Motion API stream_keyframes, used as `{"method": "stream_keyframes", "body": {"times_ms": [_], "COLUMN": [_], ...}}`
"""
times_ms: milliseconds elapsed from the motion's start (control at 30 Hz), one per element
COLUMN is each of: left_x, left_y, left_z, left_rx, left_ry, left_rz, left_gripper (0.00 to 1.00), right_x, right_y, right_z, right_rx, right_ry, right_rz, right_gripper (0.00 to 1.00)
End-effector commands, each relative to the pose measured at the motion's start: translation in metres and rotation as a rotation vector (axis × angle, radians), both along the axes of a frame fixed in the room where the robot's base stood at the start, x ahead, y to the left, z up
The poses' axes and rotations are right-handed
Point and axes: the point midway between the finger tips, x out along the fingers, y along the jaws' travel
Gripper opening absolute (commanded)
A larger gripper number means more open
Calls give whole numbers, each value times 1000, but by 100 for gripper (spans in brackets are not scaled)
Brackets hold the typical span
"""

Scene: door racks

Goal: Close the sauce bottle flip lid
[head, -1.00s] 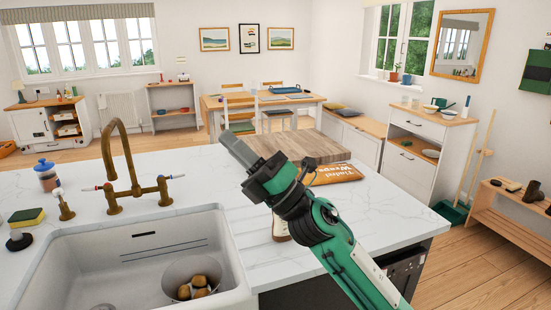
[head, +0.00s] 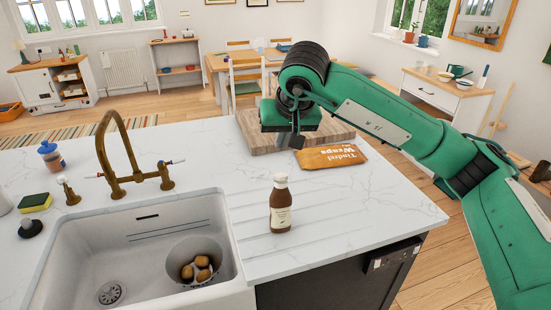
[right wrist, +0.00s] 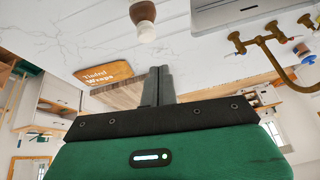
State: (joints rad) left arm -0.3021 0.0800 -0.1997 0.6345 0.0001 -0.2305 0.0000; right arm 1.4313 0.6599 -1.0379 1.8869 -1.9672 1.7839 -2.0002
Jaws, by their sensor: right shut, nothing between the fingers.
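The brown sauce bottle (head: 281,212) stands upright on the white worktop, right of the sink. It has a pale label and a whitish cap (head: 280,180); I cannot tell how its flip lid sits. In the right wrist view the bottle (right wrist: 143,12) shows upside down at the top, its pale cap pointing down towards my fingers. My right gripper (head: 298,141) hangs over the wooden board, behind the bottle and apart from it. Its fingers (right wrist: 160,71) are together and empty. My left gripper is not in view.
The sink (head: 75,252) with a brass tap (head: 134,178) is on the left. The worktop right of the bottle is clear.

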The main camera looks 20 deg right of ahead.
Motion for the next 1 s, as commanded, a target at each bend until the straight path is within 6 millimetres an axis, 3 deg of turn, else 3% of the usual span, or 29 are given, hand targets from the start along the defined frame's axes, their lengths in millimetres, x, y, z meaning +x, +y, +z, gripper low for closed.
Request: {"method": "stream_keyframes", "body": {"times_ms": [100, 267, 733, 1000], "left_x": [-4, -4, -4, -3], "left_y": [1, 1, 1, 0], "left_z": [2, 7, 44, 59], "left_rx": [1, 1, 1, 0], "left_ry": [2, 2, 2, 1], "left_rz": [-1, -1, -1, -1], "left_gripper": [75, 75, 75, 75], "right_x": [3, 8, 48, 39], "right_y": [-16, -18, -20, -19], "right_z": [8, -2, -78, -107], "right_rx": [-76, -87, -84, -81], "right_ry": [-14, -12, -9, -13], "right_rz": [-2, -1, -2, 1], "right_gripper": [0, 0, 0, 0]}}
